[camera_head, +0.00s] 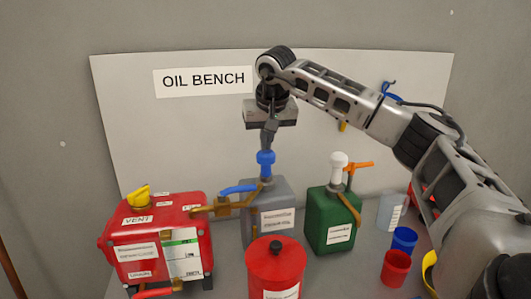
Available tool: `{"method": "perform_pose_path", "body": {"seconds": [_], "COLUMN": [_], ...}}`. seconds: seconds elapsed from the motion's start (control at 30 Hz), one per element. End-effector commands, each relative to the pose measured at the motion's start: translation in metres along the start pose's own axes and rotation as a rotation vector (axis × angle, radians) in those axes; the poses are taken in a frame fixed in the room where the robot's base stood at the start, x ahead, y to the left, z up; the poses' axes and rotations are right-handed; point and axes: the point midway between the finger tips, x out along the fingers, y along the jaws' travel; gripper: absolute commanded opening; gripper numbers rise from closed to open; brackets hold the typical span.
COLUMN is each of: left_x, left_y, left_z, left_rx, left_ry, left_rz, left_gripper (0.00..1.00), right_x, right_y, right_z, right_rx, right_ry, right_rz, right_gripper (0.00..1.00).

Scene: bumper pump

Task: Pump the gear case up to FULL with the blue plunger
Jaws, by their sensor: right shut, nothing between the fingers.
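The blue plunger (265,159) stands upright on top of a grey jug (272,208) at the middle of the bench. A blue spout (238,189) and a brown-yellow fitting (222,206) reach left from the jug towards the red gear case (130,245). The case has a yellow vent cap (138,196) and a white gauge panel (182,256) with a green band near its top; the level is too small to read. My right gripper (268,140) points down with its fingers shut, directly above the plunger's head, at or very near it. My left gripper is out of view.
A green jug (331,218) with a white plunger and orange spout stands to the right. A red can (275,266) stands in front. A blue cup (404,239), a red cup (396,268) and a clear beaker (391,212) are farther right, near my right arm.

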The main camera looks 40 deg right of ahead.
Motion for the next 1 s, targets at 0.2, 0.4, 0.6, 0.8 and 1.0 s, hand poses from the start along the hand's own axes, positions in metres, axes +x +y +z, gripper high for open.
{"method": "perform_pose_path", "body": {"seconds": [0.2, 0.4, 0.6, 0.8, 1.0], "left_x": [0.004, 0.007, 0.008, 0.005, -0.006], "left_y": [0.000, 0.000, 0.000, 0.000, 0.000], "left_z": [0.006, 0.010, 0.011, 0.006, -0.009], "left_rx": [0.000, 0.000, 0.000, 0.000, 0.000], "left_ry": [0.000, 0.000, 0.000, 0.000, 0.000], "left_rz": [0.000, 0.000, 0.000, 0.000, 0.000], "left_gripper": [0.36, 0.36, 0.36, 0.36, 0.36], "right_x": [0.015, 0.026, 0.031, 0.027, 0.010], "right_y": [0.000, 0.000, 0.000, 0.000, 0.000], "right_z": [0.007, 0.012, 0.014, 0.013, 0.005], "right_rx": [-0.002, -0.003, -0.003, -0.003, -0.003], "right_ry": [-0.004, -0.004, -0.006, -0.008, -0.007], "right_rz": [0.002, 0.002, 0.003, 0.003, 0.003], "right_gripper": [0.00, 0.00, 0.00, 0.00, 0.00]}}
